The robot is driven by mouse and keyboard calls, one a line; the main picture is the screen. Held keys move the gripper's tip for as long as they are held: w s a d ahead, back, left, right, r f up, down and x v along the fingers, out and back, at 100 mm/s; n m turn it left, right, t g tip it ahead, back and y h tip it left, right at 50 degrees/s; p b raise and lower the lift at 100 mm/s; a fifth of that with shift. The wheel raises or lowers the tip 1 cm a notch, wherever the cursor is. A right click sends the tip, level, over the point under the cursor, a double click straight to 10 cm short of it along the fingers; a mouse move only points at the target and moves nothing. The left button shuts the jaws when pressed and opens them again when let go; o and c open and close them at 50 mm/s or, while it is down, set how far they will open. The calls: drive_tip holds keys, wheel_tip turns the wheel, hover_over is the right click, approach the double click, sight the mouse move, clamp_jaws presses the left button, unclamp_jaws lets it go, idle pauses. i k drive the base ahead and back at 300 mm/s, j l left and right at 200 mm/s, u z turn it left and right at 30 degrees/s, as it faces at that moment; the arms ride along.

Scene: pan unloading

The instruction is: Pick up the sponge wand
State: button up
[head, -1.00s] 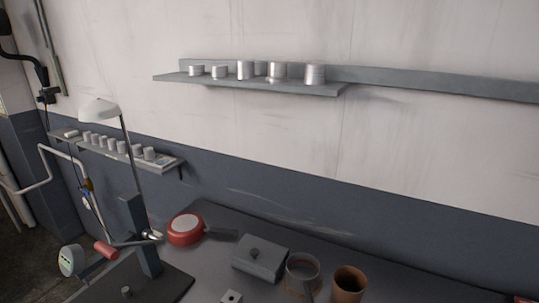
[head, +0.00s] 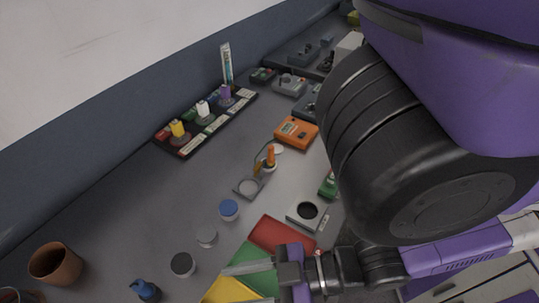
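I cannot pick out a sponge wand with certainty in the head view. My gripper (head: 230,286) is at the bottom centre, pointing left. Its two fingers are spread apart, and I see nothing held between them. It hangs over flat yellow (head: 222,292), green (head: 247,258) and red (head: 282,236) pieces. My purple and black arm hides much of the right side.
A brown cup (head: 55,263) stands at the lower left, with a blue bottle (head: 146,291) and small lidded jars (head: 183,265) nearer my gripper. An orange meter (head: 296,132) sits behind the stand. The left bench is mostly clear.

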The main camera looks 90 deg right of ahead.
sight(271, 160)
drive_tip(key=j+z, duration=0.1)
drive_tip(key=z, duration=0.4)
drive_tip(key=j+z, duration=0.1)
drive_tip(key=z, duration=0.35)
drive_tip(key=j+z, duration=0.1)
drive_tip(key=z, duration=0.9)
drive_tip(key=k+j+z, duration=0.7)
drive_tip(key=z, duration=0.2)
drive_tip(key=k+j, duration=0.1)
drive_tip(key=k, duration=0.2)
drive_tip(key=k+j+z, duration=0.1)
drive_tip(key=k, duration=0.15)
